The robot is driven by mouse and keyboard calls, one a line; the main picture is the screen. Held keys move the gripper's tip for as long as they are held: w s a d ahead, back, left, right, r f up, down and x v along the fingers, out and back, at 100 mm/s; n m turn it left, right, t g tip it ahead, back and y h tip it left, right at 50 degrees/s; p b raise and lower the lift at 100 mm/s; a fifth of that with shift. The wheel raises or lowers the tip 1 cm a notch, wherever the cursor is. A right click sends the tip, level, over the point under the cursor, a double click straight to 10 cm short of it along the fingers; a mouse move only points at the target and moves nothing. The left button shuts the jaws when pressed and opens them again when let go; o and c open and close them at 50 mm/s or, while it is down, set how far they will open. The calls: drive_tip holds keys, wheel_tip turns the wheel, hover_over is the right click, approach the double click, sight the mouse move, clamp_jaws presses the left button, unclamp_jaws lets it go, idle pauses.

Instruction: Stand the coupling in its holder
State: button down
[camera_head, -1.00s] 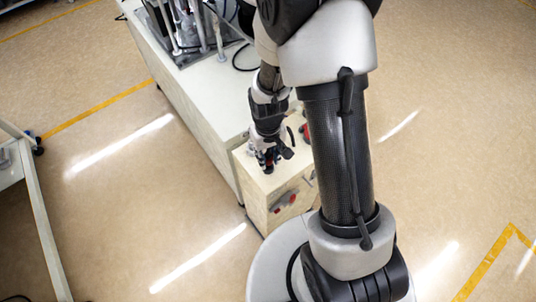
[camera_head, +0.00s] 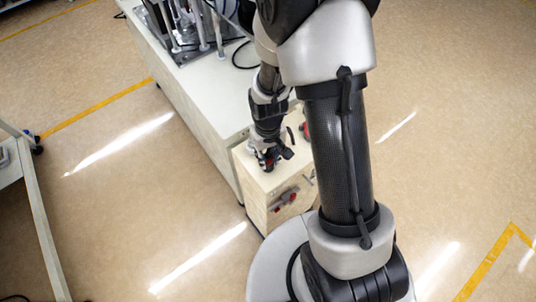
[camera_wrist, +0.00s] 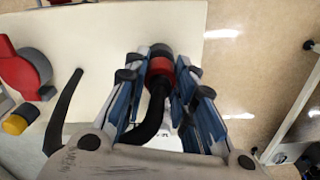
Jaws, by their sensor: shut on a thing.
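The coupling (camera_wrist: 160,66), a red ring with black ends, sits between the blue-grey fingers of my gripper (camera_wrist: 166,84) in the wrist view. A curved black hose runs from it back toward the palm. My gripper is shut on the coupling. In the head view my gripper (camera_head: 268,157) is over the top of the small cream cabinet, near its left edge, and the coupling is too small to make out there. I cannot pick out the holder in either view, nor tell whether the coupling touches a surface.
The cabinet (camera_head: 252,178) stands against a longer pale bench (camera_head: 200,98) carrying machinery. A red and grey part (camera_wrist: 24,72), a yellow and black cylinder (camera_wrist: 20,118) and a black curved piece (camera_wrist: 62,112) lie left of the gripper. Open floor lies beyond the cabinet's edge.

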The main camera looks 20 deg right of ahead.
drive_tip(key=shift+f+b, duration=0.35)
drive_tip(key=shift+f, duration=0.2)
drive_tip(key=c, duration=1.2)
unclamp_jaws()
drive_tip(key=shift+c, duration=0.2)
drive_tip(key=shift+o, duration=0.9)
drive_tip(key=shift+r, duration=0.15)
drive_tip(key=shift+r+p, duration=2.8)
drive_tip(key=shift+r, duration=0.7)
